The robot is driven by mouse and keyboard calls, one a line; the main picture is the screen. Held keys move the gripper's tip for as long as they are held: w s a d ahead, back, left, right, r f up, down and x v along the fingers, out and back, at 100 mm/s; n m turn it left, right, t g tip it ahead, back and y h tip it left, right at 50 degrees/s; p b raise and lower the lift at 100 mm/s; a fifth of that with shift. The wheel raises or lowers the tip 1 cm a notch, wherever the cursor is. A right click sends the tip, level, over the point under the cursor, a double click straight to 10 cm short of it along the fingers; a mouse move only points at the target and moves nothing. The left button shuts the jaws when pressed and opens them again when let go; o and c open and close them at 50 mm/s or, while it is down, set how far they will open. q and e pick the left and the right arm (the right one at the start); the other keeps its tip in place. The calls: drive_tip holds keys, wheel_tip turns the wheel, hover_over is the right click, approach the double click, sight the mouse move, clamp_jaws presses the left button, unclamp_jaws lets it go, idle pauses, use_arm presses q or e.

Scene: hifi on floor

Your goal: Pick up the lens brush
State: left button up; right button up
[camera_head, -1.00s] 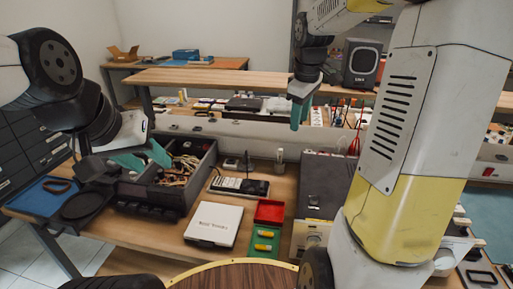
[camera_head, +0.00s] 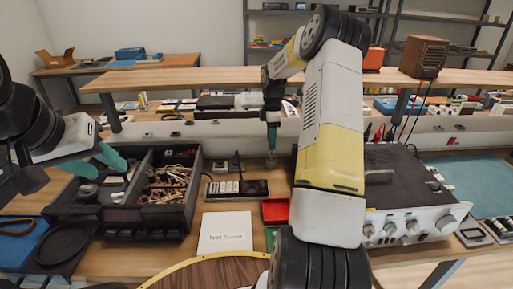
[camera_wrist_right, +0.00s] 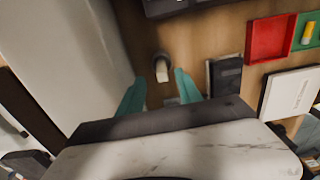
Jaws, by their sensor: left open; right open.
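A small upright item with a pale end and a dark round part, which looks like the lens brush (camera_wrist_right: 162,72), stands on the wooden bench in the right wrist view. It lies just beyond and between the teal fingertips of my right gripper (camera_wrist_right: 160,87), which is open and apart from it. In the head view my right gripper (camera_head: 272,142) points down over the back of the bench, with the small item (camera_head: 271,162) just below it. My left gripper (camera_head: 108,164) is open and empty above the left side of the black organizer box (camera_head: 120,214).
A grey hi-fi unit (camera_head: 400,190) stands right of my right arm. A black device (camera_head: 252,188), a red tray (camera_head: 275,211) and a white box (camera_head: 226,233) lie on the bench. A low pale panel (camera_head: 200,130) runs behind it.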

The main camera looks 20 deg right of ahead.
sight(271, 156)
drive_tip(key=f, duration=0.4)
drive_tip(key=shift+s+f, duration=0.15)
drive_tip(key=shift+s, duration=0.05)
drive_tip(key=shift+c, duration=0.4)
clamp_jaws()
